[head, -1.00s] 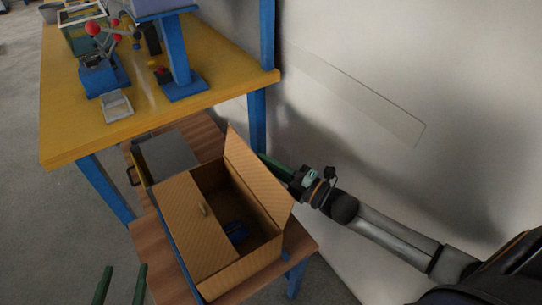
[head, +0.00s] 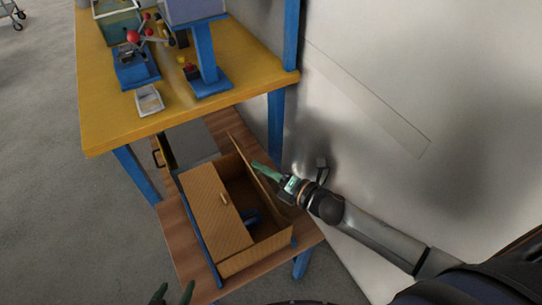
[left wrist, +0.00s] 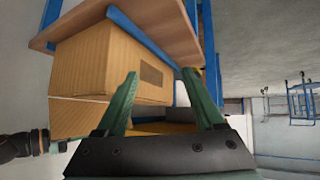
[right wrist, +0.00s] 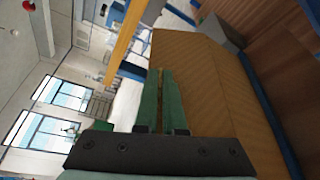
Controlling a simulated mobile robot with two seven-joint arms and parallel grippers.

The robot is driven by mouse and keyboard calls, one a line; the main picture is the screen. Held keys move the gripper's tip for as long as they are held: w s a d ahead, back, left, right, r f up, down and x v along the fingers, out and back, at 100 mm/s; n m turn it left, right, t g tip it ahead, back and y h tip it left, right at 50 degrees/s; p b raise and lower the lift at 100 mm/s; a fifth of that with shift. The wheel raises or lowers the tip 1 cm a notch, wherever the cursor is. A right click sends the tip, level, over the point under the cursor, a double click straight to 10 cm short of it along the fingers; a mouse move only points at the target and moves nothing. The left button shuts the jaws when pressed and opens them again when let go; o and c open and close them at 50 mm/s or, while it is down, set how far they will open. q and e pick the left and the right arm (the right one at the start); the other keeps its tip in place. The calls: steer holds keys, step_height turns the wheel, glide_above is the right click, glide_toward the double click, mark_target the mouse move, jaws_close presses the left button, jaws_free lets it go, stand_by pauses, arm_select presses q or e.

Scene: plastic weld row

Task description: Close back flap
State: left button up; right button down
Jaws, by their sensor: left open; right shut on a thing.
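The cardboard box (head: 258,262) stands on the wooden bench, its top partly open. Its front flap (head: 215,208) lies flat over the left part of the opening. The back flap (head: 252,165), on the wall side, stands up steeply. My right gripper (head: 258,166) is at the upper edge of the back flap, on the wall side. In the right wrist view, its fingers (right wrist: 160,75) are nearly together against the cardboard (right wrist: 205,95). My left gripper (head: 173,291) is open and empty at the bottom, apart from the box; the left wrist view shows its spread fingers (left wrist: 161,74).
A blue item (head: 251,216) lies inside the box. A grey bin (head: 190,145) stands behind it on the wooden bench (head: 175,235). The yellow table (head: 105,120) overhangs at the upper left, and the wall (head: 390,190) is close on the right.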

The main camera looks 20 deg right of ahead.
mark_target(258, 178)
steer(key=shift+s+a+r+n+h+p, duration=0.1)
steer(key=shift+a+n+h+p, duration=0.3)
steer(key=shift+a+n+p, duration=0.35)
steer(key=shift+s+a+f+n+g+h+p, duration=0.1)
steer(key=shift+a+f+n+g+h+p, duration=0.25)
steer(key=shift+a+n+p, duration=0.25)
arm_select(q)
steer(key=shift+y, duration=0.3)
steer(key=shift+s+a+r+p, duration=0.3)
steer(key=shift+a+r+p, duration=0.2)
steer(key=shift+a+r, duration=0.25)
steer(key=shift+s+a+r+p, duration=0.25)
steer(key=shift+a+r+p, duration=0.2)
steer(key=shift+a+r, duration=0.2)
arm_select(e)
steer(key=a+f+n+h, duration=0.4)
steer(key=f+n, duration=0.2)
steer(key=shift+s+a+f, duration=0.15)
steer(key=shift+s+a, duration=0.15)
steer(key=shift+a, duration=0.05)
arm_select(q)
steer(key=shift+d+r, duration=0.1)
arm_select(e)
steer(key=shift+n+h, duration=0.25)
steer(key=shift+n, duration=0.1)
steer(key=c, duration=1)
jaws_free()
arm_select(q)
steer(key=shift+w, duration=0.1)
steer(key=shift+r, duration=0.1)
